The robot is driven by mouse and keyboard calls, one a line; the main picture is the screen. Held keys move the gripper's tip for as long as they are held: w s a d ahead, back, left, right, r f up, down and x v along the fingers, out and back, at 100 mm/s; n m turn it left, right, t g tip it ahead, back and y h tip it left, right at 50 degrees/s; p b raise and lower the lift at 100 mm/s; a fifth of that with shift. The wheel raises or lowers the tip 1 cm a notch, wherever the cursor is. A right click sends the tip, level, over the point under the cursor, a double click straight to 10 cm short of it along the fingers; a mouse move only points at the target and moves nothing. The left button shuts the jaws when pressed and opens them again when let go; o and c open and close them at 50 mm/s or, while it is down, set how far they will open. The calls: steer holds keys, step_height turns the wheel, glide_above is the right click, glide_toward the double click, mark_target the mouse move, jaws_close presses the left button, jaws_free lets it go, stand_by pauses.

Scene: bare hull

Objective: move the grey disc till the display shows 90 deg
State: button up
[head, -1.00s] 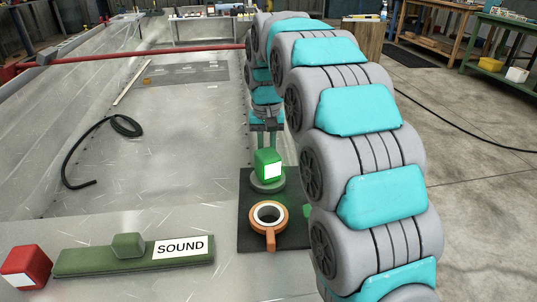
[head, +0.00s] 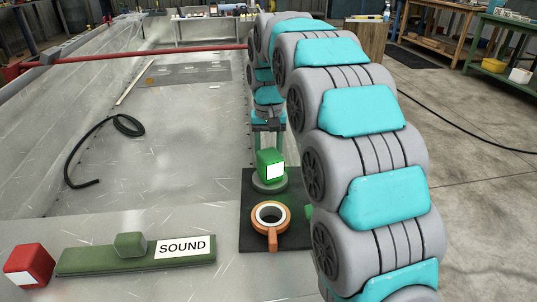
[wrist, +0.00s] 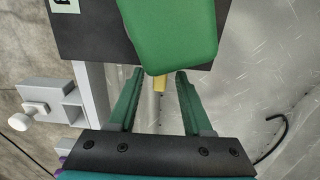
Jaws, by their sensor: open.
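The grey disc (head: 264,186) lies on a black mat (head: 248,215), with a green block (head: 268,160) with a white face standing on it. My gripper (head: 269,148) points down just behind the block, partly hidden by it. In the wrist view my gripper (wrist: 157,78) is open, its two green fingers apart. The disc is not clear in the wrist view. I cannot make out any angle reading.
An orange ring with a handle (head: 272,240) lies on the mat in front of the disc. A green bar marked SOUND (head: 100,260) and a red block (head: 28,265) are at the left front. A black hose (head: 80,160) lies left on the metal floor, otherwise mostly clear.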

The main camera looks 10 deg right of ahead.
steer(key=shift+r, duration=0.15)
steer(key=shift+r, duration=3.8)
